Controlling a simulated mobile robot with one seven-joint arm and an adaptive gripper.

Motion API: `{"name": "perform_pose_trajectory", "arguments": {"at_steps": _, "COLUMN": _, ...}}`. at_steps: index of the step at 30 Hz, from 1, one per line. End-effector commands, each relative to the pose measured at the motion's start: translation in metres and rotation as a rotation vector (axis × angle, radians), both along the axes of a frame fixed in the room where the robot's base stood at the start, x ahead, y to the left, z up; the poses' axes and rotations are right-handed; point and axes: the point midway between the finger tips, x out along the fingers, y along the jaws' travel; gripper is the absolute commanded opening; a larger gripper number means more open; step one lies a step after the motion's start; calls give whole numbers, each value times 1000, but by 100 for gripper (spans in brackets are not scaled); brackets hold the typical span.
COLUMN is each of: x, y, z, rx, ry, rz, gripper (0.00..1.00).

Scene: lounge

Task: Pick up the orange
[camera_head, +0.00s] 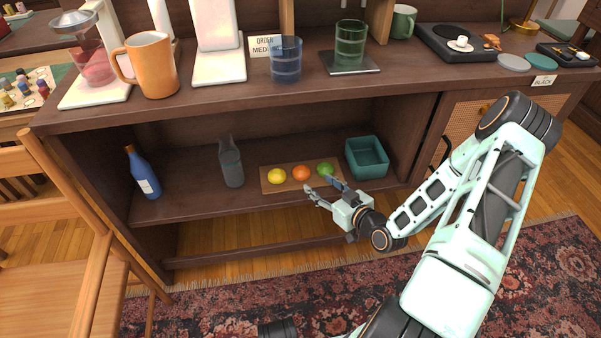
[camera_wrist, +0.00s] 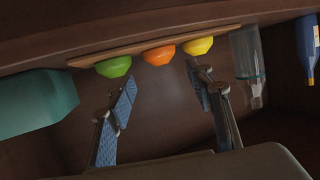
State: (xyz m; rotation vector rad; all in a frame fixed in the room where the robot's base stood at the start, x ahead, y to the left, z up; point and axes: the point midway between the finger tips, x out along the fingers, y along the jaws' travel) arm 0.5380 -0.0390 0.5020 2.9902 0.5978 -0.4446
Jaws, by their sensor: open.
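The orange (camera_head: 301,173) sits on a thin wooden board (camera_head: 284,188) on the shelf, between a yellow lemon (camera_head: 277,176) on its left and a green lime (camera_head: 325,170) on its right. In the wrist view, which is turned over, the orange (camera_wrist: 159,55) lies beyond and between the open fingers, with the green fruit (camera_wrist: 114,67) and yellow fruit (camera_wrist: 198,46) on either side. My gripper (camera_head: 325,191) is open and empty, in front of the board toward its right end. It also shows in the wrist view (camera_wrist: 164,95). A gap separates the fingers from the orange.
A teal bin (camera_head: 367,158) stands right of the board. A glass bottle (camera_head: 231,163) and a blue bottle (camera_head: 143,173) stand to the left. The cabinet top (camera_head: 300,88) overhangs the shelf. A wooden chair (camera_head: 85,240) stands at the left front.

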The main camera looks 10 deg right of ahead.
Motion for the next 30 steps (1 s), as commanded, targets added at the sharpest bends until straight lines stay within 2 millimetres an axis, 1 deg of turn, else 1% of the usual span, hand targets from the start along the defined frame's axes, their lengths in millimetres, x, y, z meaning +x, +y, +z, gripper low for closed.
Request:
{"name": "perform_pose_trajectory", "arguments": {"at_steps": 3, "x": 18, "y": 8, "z": -9, "rx": 1, "ry": -1, "rz": 1, "gripper": 48}}
{"name": "perform_pose_trajectory", "arguments": {"at_steps": 6, "x": 30, "y": 13, "z": -13, "rx": 0, "ry": 1, "rz": 0, "gripper": 48}}
{"name": "perform_pose_trajectory", "arguments": {"at_steps": 13, "x": 46, "y": 19, "z": -21, "rx": 1, "ry": 3, "rz": -1, "gripper": 48}}
{"name": "perform_pose_trajectory", "arguments": {"at_steps": 17, "x": 63, "y": 26, "z": -30, "rx": 1, "ry": 2, "rz": -2, "gripper": 48}}
{"name": "perform_pose_trajectory", "arguments": {"at_steps": 21, "x": 79, "y": 32, "z": -33, "rx": -1, "ry": 3, "rz": -1, "gripper": 48}}
{"name": "perform_pose_trajectory", "arguments": {"at_steps": 28, "x": 80, "y": 33, "z": -33, "rx": 0, "ry": 8, "rz": -3, "gripper": 48}}
{"name": "perform_pose_trajectory", "arguments": {"at_steps": 30, "x": 79, "y": 33, "z": -33, "rx": 0, "ry": 9, "rz": -3, "gripper": 40}}
